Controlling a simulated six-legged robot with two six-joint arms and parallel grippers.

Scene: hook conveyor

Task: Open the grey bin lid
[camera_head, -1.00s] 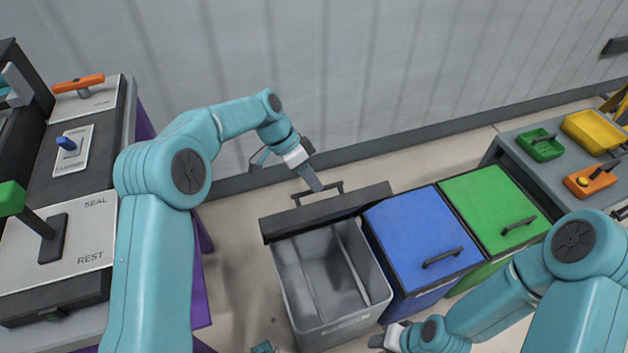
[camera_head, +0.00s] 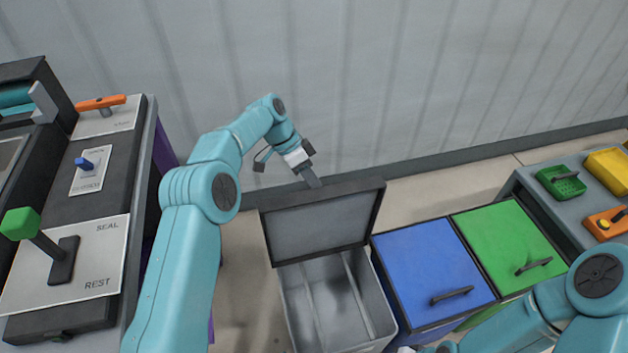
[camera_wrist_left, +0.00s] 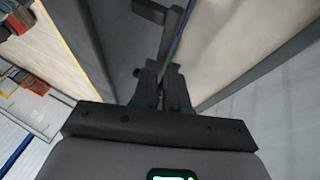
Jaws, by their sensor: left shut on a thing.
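The grey bin (camera_head: 340,308) stands open at the lower middle of the head view, and its visible inside looks empty. Its dark-framed lid (camera_head: 322,224) is raised at the back, with its grey underside towards me. My left gripper (camera_head: 314,181) is at the lid's far upper edge, shut on the dark lid handle (camera_wrist_left: 172,38). The lid hides the handle in the head view. In the left wrist view, the fingers (camera_wrist_left: 163,88) close on the handle beside the lid panel. My right arm is at the lower right; its gripper fingers are outside the picture.
A blue-lidded bin (camera_head: 428,262) and a green-lidded bin (camera_head: 505,240) stand closed right of the grey bin. A machine bench (camera_head: 75,200) with levers is at the left. A table (camera_head: 530,190) with trays is at the right. The wall (camera_head: 330,90) rises behind.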

